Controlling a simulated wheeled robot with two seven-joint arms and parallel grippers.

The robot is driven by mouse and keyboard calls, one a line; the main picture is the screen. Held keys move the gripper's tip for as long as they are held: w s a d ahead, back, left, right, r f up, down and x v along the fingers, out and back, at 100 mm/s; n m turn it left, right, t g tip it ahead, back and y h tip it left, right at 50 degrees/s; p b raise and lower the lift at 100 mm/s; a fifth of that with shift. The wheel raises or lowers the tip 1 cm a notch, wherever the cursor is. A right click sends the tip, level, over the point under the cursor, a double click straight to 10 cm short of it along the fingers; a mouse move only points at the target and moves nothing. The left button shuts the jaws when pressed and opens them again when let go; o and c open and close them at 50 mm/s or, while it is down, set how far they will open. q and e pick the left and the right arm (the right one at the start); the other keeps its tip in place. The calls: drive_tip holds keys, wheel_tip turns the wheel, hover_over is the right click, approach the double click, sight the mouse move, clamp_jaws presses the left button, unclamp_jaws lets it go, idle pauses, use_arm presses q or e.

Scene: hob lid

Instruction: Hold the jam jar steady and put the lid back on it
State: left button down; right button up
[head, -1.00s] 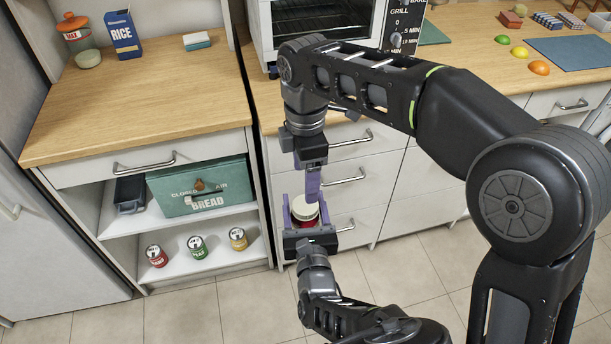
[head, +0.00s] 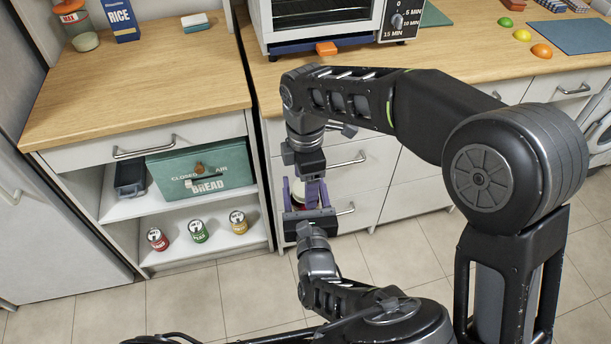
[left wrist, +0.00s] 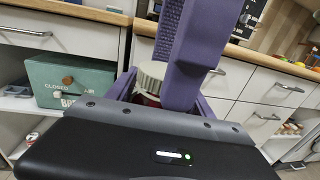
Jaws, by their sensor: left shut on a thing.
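My left gripper (head: 304,195) comes up from below, its purple fingers shut around the jam jar in front of the drawers. In the left wrist view the jar (left wrist: 147,99) shows a strip of red under a pale ribbed lid (left wrist: 151,75). The lid is over the jar's top; I cannot tell whether it is seated. My right gripper (head: 311,180) reaches down from above. Its large purple finger (left wrist: 188,60) is beside the lid in the left wrist view, hiding its right side. I cannot tell whether the right jaws are open or shut.
A shelf unit on the left holds a green bread box (head: 201,172) and three cans, one of them green (head: 198,231). White drawers (head: 350,185) with handles stand close behind the grippers. An oven (head: 330,22) is on the counter above. The tiled floor (head: 395,255) is clear.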

drive_tip(key=shift+c, duration=0.3)
drive_tip(key=c, duration=1.4)
drive_tip(key=m, duration=0.9)
drive_tip(key=shift+m, duration=0.4)
drive_tip(key=o, duration=1.5)
drive_tip(key=shift+r, duration=0.1)
